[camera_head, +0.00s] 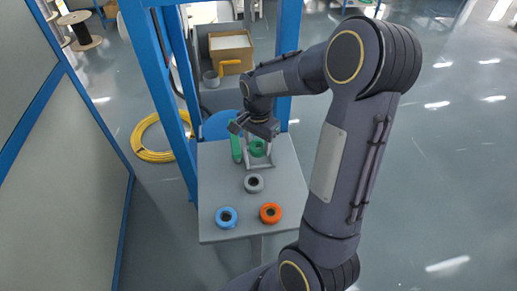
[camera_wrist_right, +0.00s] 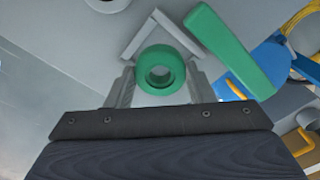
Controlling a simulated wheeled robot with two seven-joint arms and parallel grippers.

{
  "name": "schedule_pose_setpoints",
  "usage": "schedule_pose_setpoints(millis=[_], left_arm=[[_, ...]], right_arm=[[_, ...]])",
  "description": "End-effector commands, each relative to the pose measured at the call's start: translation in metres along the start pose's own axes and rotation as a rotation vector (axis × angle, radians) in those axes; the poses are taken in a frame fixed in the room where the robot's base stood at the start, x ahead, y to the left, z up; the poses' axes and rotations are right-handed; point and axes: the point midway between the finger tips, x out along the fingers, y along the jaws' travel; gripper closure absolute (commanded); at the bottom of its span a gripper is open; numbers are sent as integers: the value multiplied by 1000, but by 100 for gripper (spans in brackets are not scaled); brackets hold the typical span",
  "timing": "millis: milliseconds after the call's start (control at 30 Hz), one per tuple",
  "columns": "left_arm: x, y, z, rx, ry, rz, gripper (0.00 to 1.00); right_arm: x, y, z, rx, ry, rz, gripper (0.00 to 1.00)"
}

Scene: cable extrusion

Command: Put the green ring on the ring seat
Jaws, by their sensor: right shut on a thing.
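The green ring (camera_head: 258,147) is near the far end of the grey table, and it also shows in the right wrist view (camera_wrist_right: 160,72). My right gripper (camera_wrist_right: 160,88) is shut on it, with one grey finger on each side. In the head view the right gripper (camera_head: 259,146) reaches down over the table. A pale grey angled bracket (camera_wrist_right: 160,35) lies just beyond the ring in the wrist view; I cannot tell whether it is the ring seat or whether the ring touches it. My left gripper is not in view.
A green bar (camera_head: 236,146) stands close to the left of the ring. A grey ring (camera_head: 253,183), a blue ring (camera_head: 227,217) and an orange ring (camera_head: 270,212) lie on the table (camera_head: 213,180). Blue posts (camera_head: 157,90) rise behind the table.

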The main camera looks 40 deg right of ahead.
Motion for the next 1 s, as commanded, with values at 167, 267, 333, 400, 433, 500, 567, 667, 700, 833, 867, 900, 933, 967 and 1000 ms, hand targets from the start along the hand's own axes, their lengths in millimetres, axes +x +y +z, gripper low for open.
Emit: schedule_pose_setpoints(millis=[167, 267, 333, 400, 433, 500, 567, 667, 700, 833, 867, 900, 933, 967, 1000], left_arm=[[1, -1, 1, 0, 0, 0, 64], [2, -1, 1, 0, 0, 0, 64], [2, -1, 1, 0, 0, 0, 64], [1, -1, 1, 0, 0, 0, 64], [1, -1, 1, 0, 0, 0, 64], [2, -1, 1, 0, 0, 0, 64], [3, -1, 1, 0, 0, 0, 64], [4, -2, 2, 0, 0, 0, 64], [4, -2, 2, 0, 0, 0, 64], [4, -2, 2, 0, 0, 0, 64], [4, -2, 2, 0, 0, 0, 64], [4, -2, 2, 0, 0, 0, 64], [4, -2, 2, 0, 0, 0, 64], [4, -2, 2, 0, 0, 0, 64], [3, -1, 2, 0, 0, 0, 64]], right_arm=[[28, -1, -3, 1, -2, 5, 74], [35, -1, -3, 1, -1, 2, 74], [35, -1, -3, 1, -1, 1, 74], [35, -1, -3, 1, 0, 1, 74], [35, -1, -3, 0, 0, 1, 74], [35, -1, -3, 0, 0, 1, 74], [36, -1, -3, 0, -1, 1, 74], [39, -1, -3, 1, -1, 1, 50], [38, -1, -3, 1, -1, 1, 45], [38, -1, -3, 1, -1, 2, 43], [38, -1, -3, 1, -1, 2, 43], [38, -1, -3, 1, -1, 2, 43], [38, -1, -3, 1, -1, 2, 43], [38, -1, -3, 1, -1, 2, 43], [37, -1, -3, 1, -1, 2, 43]])
